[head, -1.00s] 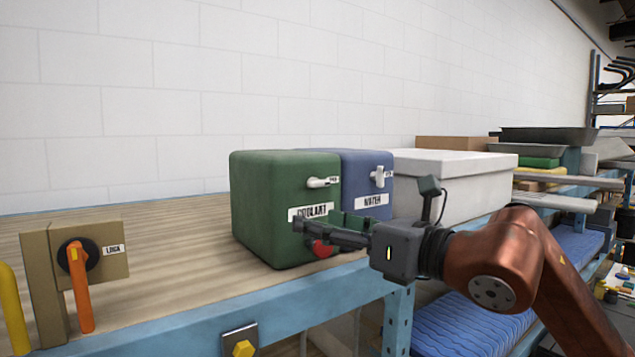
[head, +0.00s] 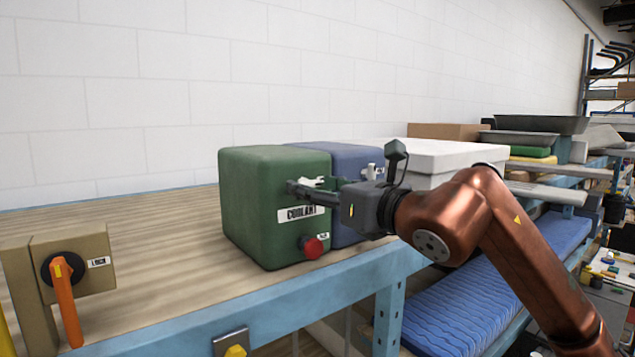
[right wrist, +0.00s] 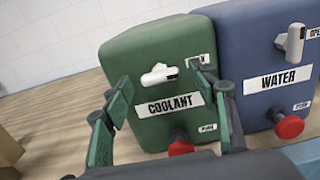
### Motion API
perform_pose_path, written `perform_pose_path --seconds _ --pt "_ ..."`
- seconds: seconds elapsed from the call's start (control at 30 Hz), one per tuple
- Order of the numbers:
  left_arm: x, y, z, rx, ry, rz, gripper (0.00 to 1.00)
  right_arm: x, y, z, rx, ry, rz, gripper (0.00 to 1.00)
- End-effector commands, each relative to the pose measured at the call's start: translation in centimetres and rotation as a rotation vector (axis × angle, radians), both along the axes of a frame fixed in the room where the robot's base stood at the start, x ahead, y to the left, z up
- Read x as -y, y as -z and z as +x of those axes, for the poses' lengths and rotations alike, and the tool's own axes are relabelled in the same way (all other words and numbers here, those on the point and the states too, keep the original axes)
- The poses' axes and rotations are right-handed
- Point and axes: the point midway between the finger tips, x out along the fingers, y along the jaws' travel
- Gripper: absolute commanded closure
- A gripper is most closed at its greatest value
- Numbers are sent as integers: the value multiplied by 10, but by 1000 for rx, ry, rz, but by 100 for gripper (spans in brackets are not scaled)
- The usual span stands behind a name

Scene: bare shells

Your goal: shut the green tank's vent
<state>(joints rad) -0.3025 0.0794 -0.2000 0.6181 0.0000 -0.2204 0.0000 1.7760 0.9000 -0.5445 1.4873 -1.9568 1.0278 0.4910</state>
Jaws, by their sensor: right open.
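The green tank (head: 250,235), labelled COOLANT, stands on the workbench. Its white vent handle (right wrist: 159,74) lies roughly horizontal on the upper front face, beside a small label partly hidden by a finger in the right wrist view. In the head view the handle is partly hidden by my gripper. A red knob (head: 312,248) sits low on the tank's front. My right gripper (head: 296,186) is open and empty in front of the vent handle. In the right wrist view its fingers (right wrist: 170,92) stand apart on either side of the handle. My left gripper is not in view.
The blue WATER tank (right wrist: 268,70) stands close on the right, with its own white handle (right wrist: 291,42) and red knob (right wrist: 290,127). A lock box with an orange lever (head: 66,305) is at the left. A white box (head: 450,158) stands behind my arm.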

Motion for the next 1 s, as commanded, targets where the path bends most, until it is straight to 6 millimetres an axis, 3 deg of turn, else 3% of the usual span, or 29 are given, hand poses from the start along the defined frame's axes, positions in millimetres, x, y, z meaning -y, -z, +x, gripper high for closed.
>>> perform_pose_path --seconds 0.17,0.77,1.0 --pt "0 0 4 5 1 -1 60 1 1 0 -1 2 -1 46" --pt "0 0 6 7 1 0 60 2 1 0 0 2 0 87" --pt "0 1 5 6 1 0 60 2 0 0 9 3 -13 88"
